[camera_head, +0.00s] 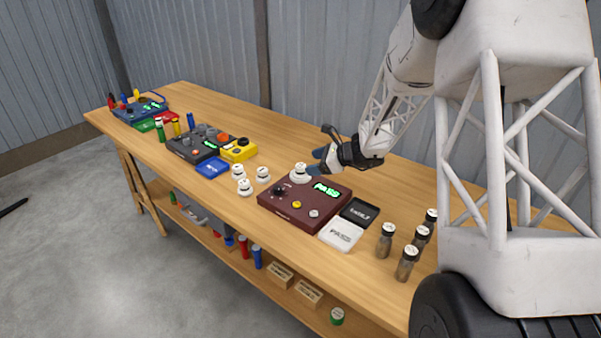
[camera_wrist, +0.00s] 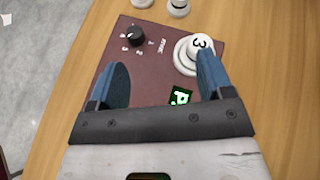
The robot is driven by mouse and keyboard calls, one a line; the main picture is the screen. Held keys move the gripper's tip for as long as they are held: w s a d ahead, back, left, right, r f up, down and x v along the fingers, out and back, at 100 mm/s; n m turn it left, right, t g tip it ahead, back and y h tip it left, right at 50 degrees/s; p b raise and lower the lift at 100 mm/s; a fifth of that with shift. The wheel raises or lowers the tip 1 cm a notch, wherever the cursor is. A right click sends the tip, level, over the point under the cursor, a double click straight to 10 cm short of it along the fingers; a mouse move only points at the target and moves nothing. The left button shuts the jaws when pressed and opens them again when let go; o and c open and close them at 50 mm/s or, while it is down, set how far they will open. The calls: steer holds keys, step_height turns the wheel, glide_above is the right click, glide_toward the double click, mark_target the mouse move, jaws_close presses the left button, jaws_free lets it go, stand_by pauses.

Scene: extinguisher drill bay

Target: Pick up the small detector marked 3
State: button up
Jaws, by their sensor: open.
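The small white detector marked 3 (camera_wrist: 196,45) sits on a round white base at the corner of the maroon tester (camera_wrist: 140,63). In the head view, the detector (camera_head: 300,169) is at the back left of the maroon tester (camera_head: 285,212). My gripper (camera_wrist: 161,63) is open, its blue fingers spread wide over the tester with nothing between them but its surface. The right finger's tip overlaps the detector's near edge; I cannot tell if they touch. In the head view my gripper (camera_head: 322,158) is just right of and behind the detector.
Three other white detectors (camera_head: 245,187) stand left of the tester. A white PASS tray (camera_head: 341,235) and a black tray (camera_head: 360,212) lie to its right, then several brown bottles (camera_head: 407,263). A yellow box (camera_head: 239,150) and grey device (camera_head: 195,143) are farther left. Bare wood lies behind.

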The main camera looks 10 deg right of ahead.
mark_target(301, 165)
steer(key=w+f+m, duration=0.1)
steer(key=w+d+f+m+t, duration=0.1)
steer(key=w+f, duration=0.1)
steer(key=w+d+f+m, duration=0.1)
steer(key=w+f, duration=0.1)
steer(key=shift+w+d+f+t, duration=0.1)
steer(key=shift+w+t, duration=0.05)
steer(key=shift+t, duration=0.25)
steer(key=shift+x, duration=1.3)
steer(key=shift+x, duration=2.65)
steer(key=c, duration=1)
steer(key=shift+c, duration=0.2)
